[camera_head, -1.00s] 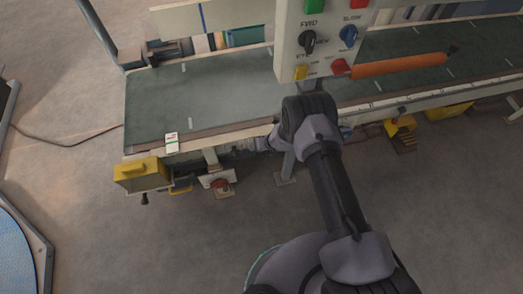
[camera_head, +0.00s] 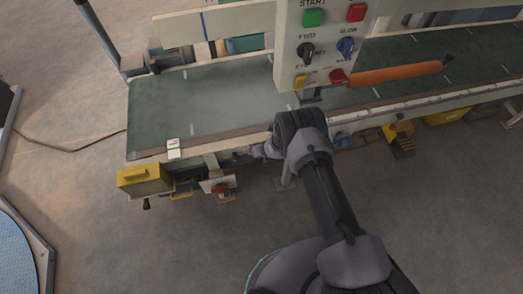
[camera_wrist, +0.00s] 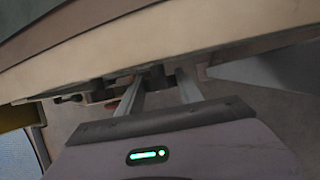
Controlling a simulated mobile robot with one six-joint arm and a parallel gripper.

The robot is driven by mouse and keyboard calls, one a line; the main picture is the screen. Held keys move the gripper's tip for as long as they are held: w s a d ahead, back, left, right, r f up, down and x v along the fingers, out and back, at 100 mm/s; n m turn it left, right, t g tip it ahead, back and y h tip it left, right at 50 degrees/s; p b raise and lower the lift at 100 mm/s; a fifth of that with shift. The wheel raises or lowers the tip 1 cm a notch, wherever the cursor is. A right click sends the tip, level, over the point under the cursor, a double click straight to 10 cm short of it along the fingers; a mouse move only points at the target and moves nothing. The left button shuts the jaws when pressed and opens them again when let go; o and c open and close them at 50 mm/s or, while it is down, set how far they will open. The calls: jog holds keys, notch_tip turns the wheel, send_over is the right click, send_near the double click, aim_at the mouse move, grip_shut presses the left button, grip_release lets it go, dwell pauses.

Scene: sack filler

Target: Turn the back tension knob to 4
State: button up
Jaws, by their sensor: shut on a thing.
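In the wrist view, my gripper (camera_wrist: 160,90) reaches under the machine's pale front edge. Its two fingers stand on either side of a small dark knob (camera_wrist: 157,75), and the gripper is shut on it. No number or pointer on this knob is readable. In the head view, my gripper (camera_head: 262,152) is at the front edge of the conveyor table (camera_head: 215,105), mostly hidden by my arm and the edge. The held knob cannot be made out there.
A control panel (camera_head: 324,60) with coloured buttons and selector knobs hangs above my arm. A red knob (camera_head: 219,188) on a pale plate and a yellow box (camera_head: 144,180) sit left of my gripper. The floor in front is clear.

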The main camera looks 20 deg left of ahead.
jog(key=p, duration=0.2)
jog(key=r+h+p, duration=0.1)
jog(key=p, duration=0.2)
jog(key=shift+a+r+t, duration=0.15)
jog(key=shift+r+t, duration=0.1)
jog(key=shift+t, duration=0.05)
jog(key=p, duration=0.3)
jog(key=shift+s+f+h, duration=0.15)
jog(key=shift+h, duration=0.15)
jog(key=shift+s+f+n+t+h+b, duration=0.2)
jog(key=shift+f+n+t+h+b, duration=0.1)
jog(key=shift+f+h+b, duration=0.4)
jog(key=shift+t+h+b, duration=0.5)
jog(key=shift+t+b, duration=0.1)
jog(key=o, duration=1.4)
jog(key=shift+c, duration=0.2)
jog(key=shift+a, duration=0.1)
